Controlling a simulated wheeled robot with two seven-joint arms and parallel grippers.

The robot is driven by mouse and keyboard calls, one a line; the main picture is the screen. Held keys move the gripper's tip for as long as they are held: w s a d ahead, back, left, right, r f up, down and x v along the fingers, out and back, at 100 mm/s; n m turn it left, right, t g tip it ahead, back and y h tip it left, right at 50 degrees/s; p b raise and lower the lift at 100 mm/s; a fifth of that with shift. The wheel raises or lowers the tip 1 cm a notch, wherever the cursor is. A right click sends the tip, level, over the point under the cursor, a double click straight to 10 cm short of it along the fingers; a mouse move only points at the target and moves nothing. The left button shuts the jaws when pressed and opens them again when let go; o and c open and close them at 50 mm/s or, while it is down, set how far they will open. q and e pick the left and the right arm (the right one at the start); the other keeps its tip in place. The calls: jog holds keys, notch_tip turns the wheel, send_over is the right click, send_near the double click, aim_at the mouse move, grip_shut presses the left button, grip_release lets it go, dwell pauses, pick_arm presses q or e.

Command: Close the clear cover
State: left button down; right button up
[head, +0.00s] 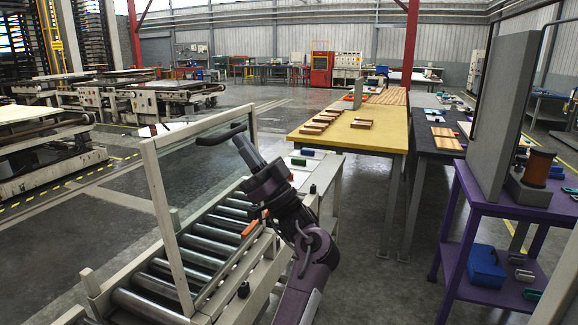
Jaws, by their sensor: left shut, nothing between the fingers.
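The clear cover (203,165) is a glass pane in a pale frame. It stands raised, close to upright, over the roller conveyor (205,240). A dark curved handle (222,136) shows near its top edge. My left arm reaches up from the bottom middle, on the right side of the cover. My left gripper (240,143) is shut and empty, its tips close to the right end of the handle. I cannot tell whether they touch it. My right gripper is not in view.
An orange piece (250,228) lies at the conveyor's right side. A yellow-topped table (345,135) with wooden blocks stands behind to the right. A purple shelf (510,205) with a grey panel (500,115) stands at right. The floor between conveyor and shelf is clear.

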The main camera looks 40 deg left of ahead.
pick_arm(q)
jog(key=s+a+f+t+h+p, duration=0.1)
jog(key=s+a+f+h, duration=0.15)
jog(key=a, duration=0.55)
jog(key=s+a+f+h+p, duration=0.1)
jog(key=a+h, duration=0.2)
jog(key=a, duration=0.5)
jog(key=s+a+f+t+h+p, duration=0.1)
jog(key=s+a+f+h+p, duration=0.15)
jog(key=a, duration=0.55)
jog(key=s+a+f+t+h, duration=0.1)
jog(key=a+f+h, duration=0.3)
jog(key=f, duration=0.5)
jog(key=s+a+f+t+h, duration=0.1)
jog(key=a+f+h, duration=0.4)
jog(key=f, duration=0.5)
jog(key=shift+s+a, duration=0.2)
jog(key=shift+a, duration=0.55)
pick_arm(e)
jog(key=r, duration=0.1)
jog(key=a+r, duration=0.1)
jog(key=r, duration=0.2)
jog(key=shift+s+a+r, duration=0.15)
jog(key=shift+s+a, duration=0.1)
pick_arm(q)
jog(key=shift+f, duration=0.15)
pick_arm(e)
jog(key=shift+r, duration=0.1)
